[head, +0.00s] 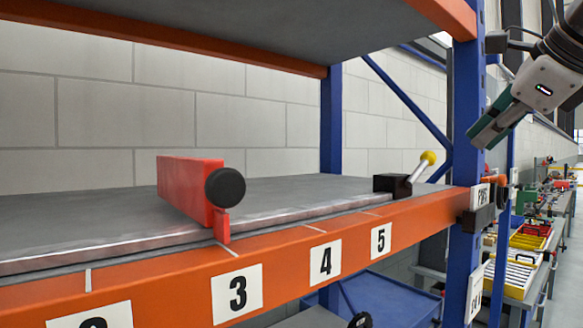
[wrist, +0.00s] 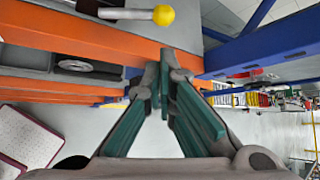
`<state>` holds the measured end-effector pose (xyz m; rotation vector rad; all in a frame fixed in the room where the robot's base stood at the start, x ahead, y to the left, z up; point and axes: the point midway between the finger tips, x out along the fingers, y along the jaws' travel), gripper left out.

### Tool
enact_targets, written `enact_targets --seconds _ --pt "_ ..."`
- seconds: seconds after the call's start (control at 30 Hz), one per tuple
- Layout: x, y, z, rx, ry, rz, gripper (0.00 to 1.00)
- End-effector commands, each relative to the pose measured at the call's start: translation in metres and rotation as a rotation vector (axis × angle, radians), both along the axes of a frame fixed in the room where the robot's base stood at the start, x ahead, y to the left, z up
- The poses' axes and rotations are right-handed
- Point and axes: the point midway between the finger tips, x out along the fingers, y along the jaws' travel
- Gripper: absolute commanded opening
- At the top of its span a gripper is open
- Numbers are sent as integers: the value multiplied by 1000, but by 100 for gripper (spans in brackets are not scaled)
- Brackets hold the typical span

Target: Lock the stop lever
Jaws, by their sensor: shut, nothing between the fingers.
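The stop lever is a light rod with a yellow ball (head: 428,157) on its end, rising from a black block (head: 392,184) at the rail's right end. It tilts up and to the right. In the wrist view the yellow ball (wrist: 163,15) shows at the top, beyond my fingertips. My gripper (head: 478,138) is at the upper right, to the right of the ball and apart from it. Its green-padded fingers (wrist: 168,62) come together at the tips, shut and empty. A red carrier (head: 190,187) with a black round knob (head: 225,187) sits on the rail near label 3.
The orange shelf beam (head: 285,262) carries number labels along the front. A blue upright (head: 464,120) stands right of the lever, close to my gripper. An upper shelf (head: 270,30) hangs above. Benches with bins (head: 520,265) lie beyond on the right.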

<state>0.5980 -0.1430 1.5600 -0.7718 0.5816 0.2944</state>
Motion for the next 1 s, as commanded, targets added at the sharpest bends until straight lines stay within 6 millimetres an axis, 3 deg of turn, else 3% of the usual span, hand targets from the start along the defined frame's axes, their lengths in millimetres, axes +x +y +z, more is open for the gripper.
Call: enact_targets --seconds 0.27,0.7,1.0 --pt "12 1 -10 0 3 2 0" --pt "69 4 -52 -1 4 3 0" --pt "81 4 -60 -2 1 1 0"
